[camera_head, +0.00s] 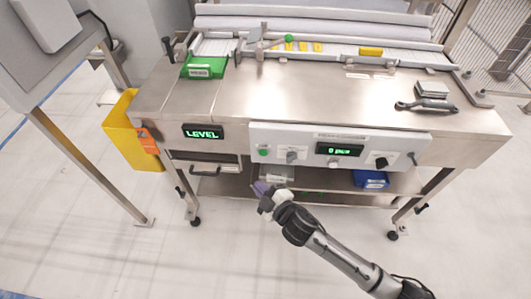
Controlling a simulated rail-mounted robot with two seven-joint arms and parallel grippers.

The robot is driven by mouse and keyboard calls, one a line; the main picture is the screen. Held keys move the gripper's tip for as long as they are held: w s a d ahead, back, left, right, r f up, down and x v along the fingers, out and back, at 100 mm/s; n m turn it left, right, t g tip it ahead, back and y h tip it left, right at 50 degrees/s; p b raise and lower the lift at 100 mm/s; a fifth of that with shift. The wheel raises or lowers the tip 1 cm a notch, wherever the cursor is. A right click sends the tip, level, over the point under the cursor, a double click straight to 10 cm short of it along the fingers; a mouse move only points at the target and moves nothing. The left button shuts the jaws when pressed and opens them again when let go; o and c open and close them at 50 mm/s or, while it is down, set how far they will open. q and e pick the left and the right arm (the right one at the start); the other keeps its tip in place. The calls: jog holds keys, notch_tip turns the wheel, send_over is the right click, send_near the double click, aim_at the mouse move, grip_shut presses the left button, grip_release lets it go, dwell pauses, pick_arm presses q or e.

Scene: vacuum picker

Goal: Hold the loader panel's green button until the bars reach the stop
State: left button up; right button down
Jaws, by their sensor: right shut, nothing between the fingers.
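The loader panel (345,134) is a pale strip along the front of the steel machine table. Its green button (264,152) is a small green spot near the panel's left end. My right gripper (264,189) is shut and empty, below the green button and apart from it in the picture. My right arm reaches in from the bottom right. Several yellow pieces (303,46) lie on the bed at the back, with a longer yellow piece (371,52) to their right. I cannot tell which parts are the bars or the stop. My left gripper is not in view.
The panel carries a display (339,150) and knobs, including a black one (381,162). A green LEVEL display (203,132) is at the left. A blue bin (371,179) sits on the lower shelf. A yellow holder (122,135) hangs at the table's left side.

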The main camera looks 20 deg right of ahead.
aim_at(263, 153)
jog(key=shift+a+r+y, duration=0.15)
jog(key=shift+r+y, duration=0.1)
jog(key=shift+y, duration=0.15)
jog(key=shift+w, duration=0.1)
jog(key=w+d+b, duration=0.2)
jog(key=w+d, duration=0.2)
jog(key=w, duration=0.3)
jog(key=shift+w, duration=0.3)
jog(key=shift+d, duration=0.1)
dwell(0.6)
dwell(0.6)
dwell(0.7)
